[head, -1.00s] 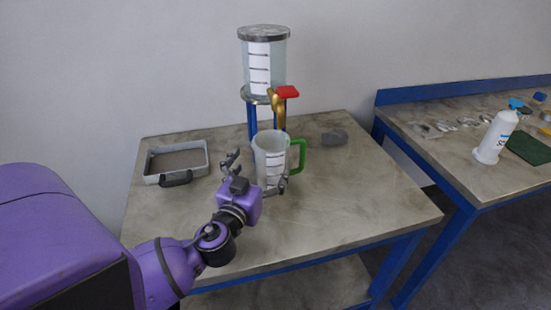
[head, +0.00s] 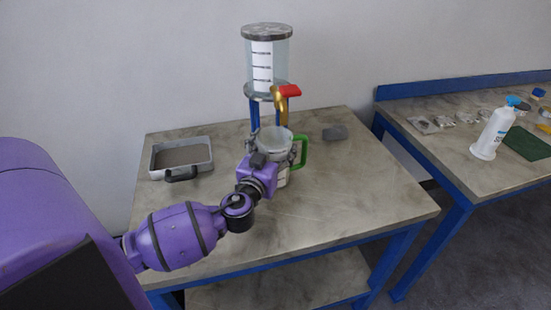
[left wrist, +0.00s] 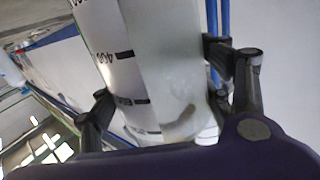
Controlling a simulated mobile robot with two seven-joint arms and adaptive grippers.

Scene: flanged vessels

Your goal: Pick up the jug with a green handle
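The jug (head: 272,140) is a translucent measuring jug with a green handle (head: 301,153) on its right side. It stands upright on the near table, below the tap, and its lower front is largely hidden by my gripper. My left gripper (head: 276,148) is around the jug's body, one finger on each side. In the left wrist view the jug (left wrist: 165,70), with its white scale label, fills the space between the spread fingers (left wrist: 160,75). The fingertips are close to its sides; I cannot tell whether they touch. My right gripper is not in view.
A clear vessel (head: 267,65) with a brass tap and red lever (head: 288,91) stands on blue legs behind the jug. A grey tray (head: 210,156) is at left, a small grey object (head: 335,133) at right. A second table holds a white bottle (head: 494,132). The near table's right part is clear.

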